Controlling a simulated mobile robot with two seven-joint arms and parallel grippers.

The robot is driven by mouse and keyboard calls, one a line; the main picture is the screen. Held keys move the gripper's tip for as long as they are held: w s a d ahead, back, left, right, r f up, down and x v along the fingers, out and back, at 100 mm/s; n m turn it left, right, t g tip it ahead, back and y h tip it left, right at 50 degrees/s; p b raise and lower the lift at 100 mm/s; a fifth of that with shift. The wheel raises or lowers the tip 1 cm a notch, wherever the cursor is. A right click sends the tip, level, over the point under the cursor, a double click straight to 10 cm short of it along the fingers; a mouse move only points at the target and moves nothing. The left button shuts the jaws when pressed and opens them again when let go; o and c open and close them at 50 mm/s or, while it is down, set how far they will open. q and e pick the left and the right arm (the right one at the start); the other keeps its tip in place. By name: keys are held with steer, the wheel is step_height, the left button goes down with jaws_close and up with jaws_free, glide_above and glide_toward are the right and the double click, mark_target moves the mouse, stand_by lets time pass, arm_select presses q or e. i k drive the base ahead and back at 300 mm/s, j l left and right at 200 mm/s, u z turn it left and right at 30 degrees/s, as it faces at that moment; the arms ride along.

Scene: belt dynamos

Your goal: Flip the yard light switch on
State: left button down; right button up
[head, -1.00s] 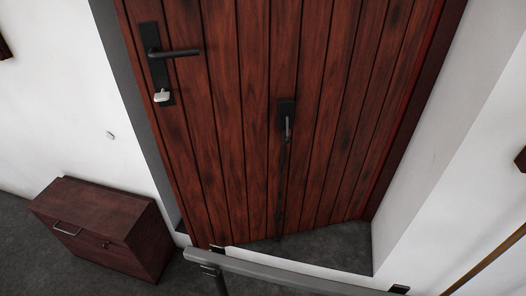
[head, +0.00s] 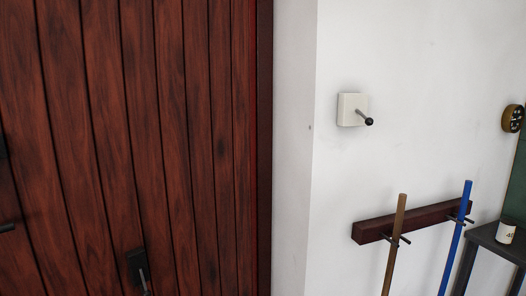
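A switch (head: 351,109) with a white square plate is mounted on the white wall to the right of the wooden door. Its dark lever ends in a black ball (head: 369,122) and points outward, slightly down and to the right in the picture. I cannot tell from this angle whether it is on or off. Neither of my grippers is in view.
The reddish wooden door (head: 150,120) fills the left side. Below the switch, a dark wooden rack (head: 375,229) holds a brown pole (head: 395,245) and a blue pole (head: 456,240). A dark table (head: 492,240) with a small can (head: 506,232) stands at right. A round brass-coloured fitting (head: 513,118) is on the wall.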

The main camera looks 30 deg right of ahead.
mark_target(369, 121)
steer(key=z, duration=1.75)
steer(key=i+l+z, duration=0.1)
steer(key=l, duration=0.3)
